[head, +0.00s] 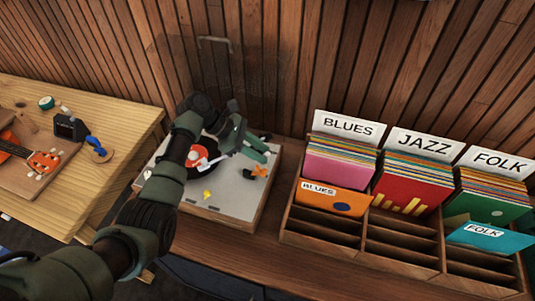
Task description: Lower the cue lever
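A record player (232,211) with a pale grey top stands on the wooden counter, its clear lid raised at the back. A black record with a red and white label (197,156) lies on it, partly hidden by my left arm. My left gripper (266,151) is over the right rear of the player, its two green fingers pointing right. The gap between them is too small to judge. A small orange part (260,171) is just below the fingers, and a small yellow part (207,195) is near the front. I cannot tell which part is the cue lever. My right gripper is out of view.
A wooden record rack (362,256) with Blues, Jazz and Folk sections stands close on the right. A light wooden workbench (112,175) on the left holds an orange ukulele (42,163) and small tools. A slatted wall (290,60) rises behind.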

